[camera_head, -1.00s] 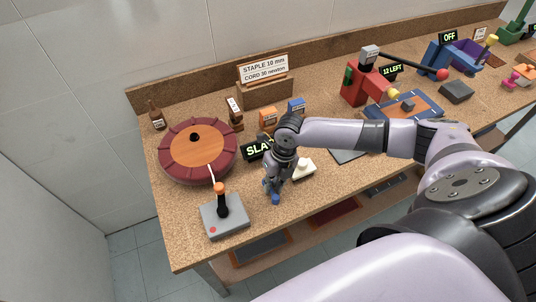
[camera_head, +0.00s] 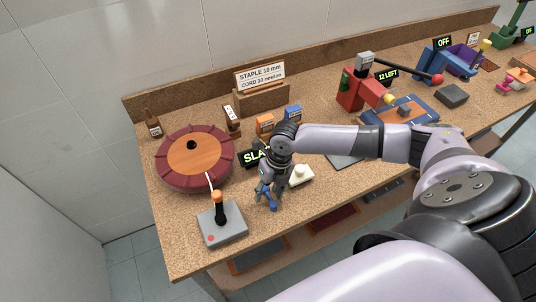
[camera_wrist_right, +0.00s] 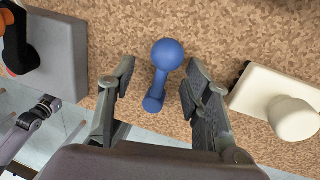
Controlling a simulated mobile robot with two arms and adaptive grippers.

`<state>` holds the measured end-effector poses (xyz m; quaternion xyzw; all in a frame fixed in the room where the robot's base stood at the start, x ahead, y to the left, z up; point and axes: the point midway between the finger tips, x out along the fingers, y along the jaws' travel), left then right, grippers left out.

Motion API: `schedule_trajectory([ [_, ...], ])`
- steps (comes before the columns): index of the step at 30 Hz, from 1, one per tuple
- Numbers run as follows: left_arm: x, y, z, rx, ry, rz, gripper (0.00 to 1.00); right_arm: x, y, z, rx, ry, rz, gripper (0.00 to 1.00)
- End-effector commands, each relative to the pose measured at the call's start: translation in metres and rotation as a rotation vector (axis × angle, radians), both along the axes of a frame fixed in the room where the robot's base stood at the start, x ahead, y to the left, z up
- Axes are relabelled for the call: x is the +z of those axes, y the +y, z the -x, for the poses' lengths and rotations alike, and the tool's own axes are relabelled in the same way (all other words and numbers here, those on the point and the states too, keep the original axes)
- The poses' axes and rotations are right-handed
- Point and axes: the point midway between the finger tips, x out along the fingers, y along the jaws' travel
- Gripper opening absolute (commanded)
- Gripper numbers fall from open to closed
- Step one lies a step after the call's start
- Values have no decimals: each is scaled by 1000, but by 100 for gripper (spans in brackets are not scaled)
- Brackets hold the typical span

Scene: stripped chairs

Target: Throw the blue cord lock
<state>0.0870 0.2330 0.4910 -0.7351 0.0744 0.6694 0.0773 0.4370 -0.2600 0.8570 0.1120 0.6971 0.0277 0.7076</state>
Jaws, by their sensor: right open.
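The blue cord lock (camera_head: 271,203) stands near the table's front edge, right of the grey joystick box. In the right wrist view it is a blue piece with a round knob (camera_wrist_right: 167,54) and a narrower lower end (camera_wrist_right: 153,103). My right gripper (camera_head: 266,196) is over it, pointing down. In the wrist view the gripper's fingers (camera_wrist_right: 160,78) are apart, one on each side of the cord lock, with gaps between. The cord lock's base is partly hidden in the head view.
The grey box (camera_head: 222,225) with an orange-topped stick stands close on the left. A cream block with a knob (camera_head: 301,175) stands close on the right. A round red-rimmed turntable (camera_head: 165,171) is behind left. A black "SLA..." display (camera_head: 250,157) is partly hidden by my arm.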

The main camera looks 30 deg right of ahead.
Motion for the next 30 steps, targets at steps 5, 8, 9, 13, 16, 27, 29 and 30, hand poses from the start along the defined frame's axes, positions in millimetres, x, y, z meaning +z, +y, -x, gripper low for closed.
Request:
schedule_trajectory([
  [5, 0, 3, 3, -1, 3, -4, 40, 4, -2, 0, -1, 0, 1, 45],
  [8, 0, 3, 2, -1, 2, -4, 40, 16, -4, 0, -1, 0, 1, 45],
  [9, 0, 3, 2, -1, 2, -4, 40, 23, -5, 0, 0, -2, 1, 45],
  [13, 0, 3, 1, 0, 1, -3, 40, 51, -11, 1, -1, -4, 1, 45],
  [16, 0, 2, 1, 0, 2, -2, 40, 72, -15, 1, 0, -4, 2, 45],
  [27, 0, 2, 1, 0, 1, -2, 40, 116, -23, 3, 0, 0, -1, 45],
  [29, 0, 2, 1, 0, 1, -2, 40, 118, -23, 3, 1, 0, -1, 45],
  [30, 0, 2, 0, 0, 1, -2, 40, 118, -23, 3, 1, 0, -1, 45],
])
